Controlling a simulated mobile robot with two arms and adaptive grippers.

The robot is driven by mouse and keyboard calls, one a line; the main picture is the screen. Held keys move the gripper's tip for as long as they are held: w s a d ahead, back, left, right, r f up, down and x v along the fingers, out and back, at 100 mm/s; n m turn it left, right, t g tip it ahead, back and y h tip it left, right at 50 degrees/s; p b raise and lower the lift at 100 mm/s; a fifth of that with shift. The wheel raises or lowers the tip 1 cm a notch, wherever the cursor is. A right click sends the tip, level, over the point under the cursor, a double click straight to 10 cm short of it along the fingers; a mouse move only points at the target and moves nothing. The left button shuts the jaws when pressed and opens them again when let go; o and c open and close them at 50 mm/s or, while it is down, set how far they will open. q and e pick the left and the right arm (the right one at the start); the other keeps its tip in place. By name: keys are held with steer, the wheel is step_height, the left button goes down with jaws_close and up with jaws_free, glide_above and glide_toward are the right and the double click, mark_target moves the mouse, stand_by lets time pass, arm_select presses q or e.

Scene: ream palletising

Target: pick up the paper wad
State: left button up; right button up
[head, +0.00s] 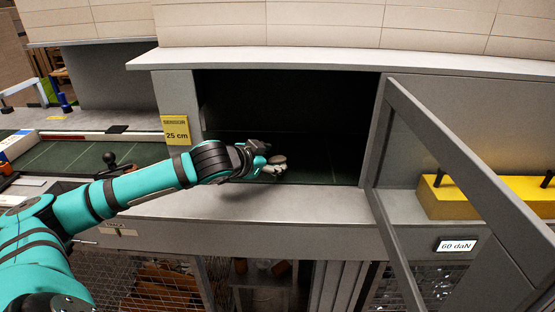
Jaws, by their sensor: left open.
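My left arm reaches in from the left to the dark opening of a grey machine (290,203). My left gripper (272,166) is at the mouth of this opening, just above its dark green floor (312,172), and is open. Small pale and grey-brown shapes show at its fingertips. I cannot tell whether they are finger parts or the paper wad, and no paper wad is clear elsewhere. The gripper and wrist hide part of the floor. My right gripper is not in view.
A framed clear door (440,150) stands open at the right of the opening. Beyond it are a yellow block (450,200) and a "60 daN" label (455,246). A yellow "25 cm" sign (176,130) is on the left post. A green work surface (60,155) lies left.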

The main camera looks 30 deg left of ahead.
mark_target(277, 159)
arm_select(q)
steer(key=p+x, duration=0.1)
steer(key=x, duration=0.3)
steer(key=shift+w+d, duration=0.1)
steer(key=shift+d, duration=0.05)
steer(key=shift+r, duration=0.1)
steer(key=c, duration=0.5)
